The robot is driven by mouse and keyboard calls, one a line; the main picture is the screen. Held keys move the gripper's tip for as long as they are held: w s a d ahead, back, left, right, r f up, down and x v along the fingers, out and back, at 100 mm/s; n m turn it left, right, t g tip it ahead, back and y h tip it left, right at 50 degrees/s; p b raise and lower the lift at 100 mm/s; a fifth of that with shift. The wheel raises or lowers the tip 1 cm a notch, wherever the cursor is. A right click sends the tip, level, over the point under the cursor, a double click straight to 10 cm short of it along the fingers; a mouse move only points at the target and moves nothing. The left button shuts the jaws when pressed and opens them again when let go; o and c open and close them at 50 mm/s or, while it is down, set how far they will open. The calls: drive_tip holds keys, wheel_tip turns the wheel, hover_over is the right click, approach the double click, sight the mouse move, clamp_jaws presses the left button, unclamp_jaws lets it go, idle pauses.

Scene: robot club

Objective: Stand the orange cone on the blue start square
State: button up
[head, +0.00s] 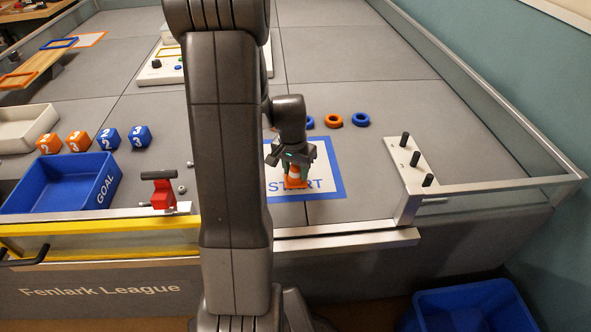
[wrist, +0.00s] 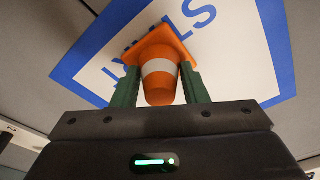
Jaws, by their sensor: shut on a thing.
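The orange cone (head: 296,181) with a white band is upright between the fingers of my gripper (head: 292,163), over the white middle of the blue-bordered start square (head: 330,174). In the wrist view the green fingers of my gripper (wrist: 160,92) are shut on the cone (wrist: 160,62) from both sides, with its square base away from the camera. The start square (wrist: 232,45) lies behind it there. I cannot tell whether the base touches the square. My arm hides the left part of the square in the head view.
Blue and orange rings (head: 333,121) lie behind the square. A white block with black pegs (head: 410,160) stands to the right, near the low wall. To the left are a blue GOAL bin (head: 62,184), numbered cubes (head: 109,138) and a red clamp (head: 161,191).

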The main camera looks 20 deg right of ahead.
sight(293, 171)
drive_tip(key=o, duration=1)
wheel_tip(293, 171, up, 12)
drive_tip(key=s+a+p, duration=0.1)
drive_tip(key=p, duration=0.2)
